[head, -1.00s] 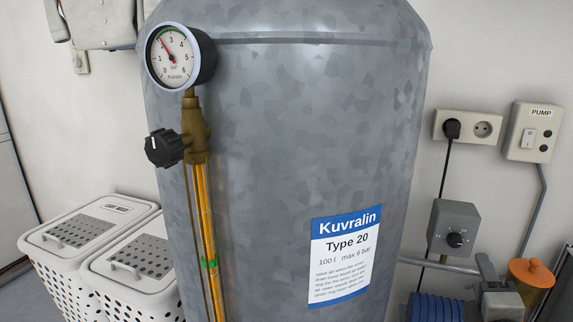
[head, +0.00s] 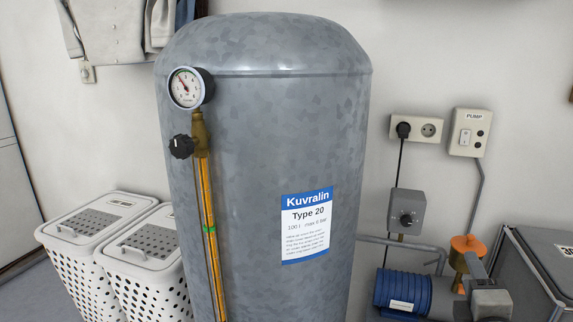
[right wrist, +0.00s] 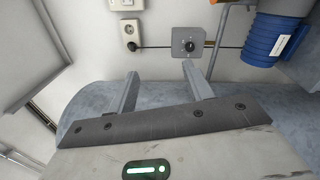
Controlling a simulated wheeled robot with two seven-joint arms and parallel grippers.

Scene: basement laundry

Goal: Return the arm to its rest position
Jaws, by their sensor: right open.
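My left gripper is not in view.
A grey control box (head: 407,212), sockets (head: 416,128) and a pump switch (head: 470,133) are on the wall. White laundry baskets (head: 84,225) stand left.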

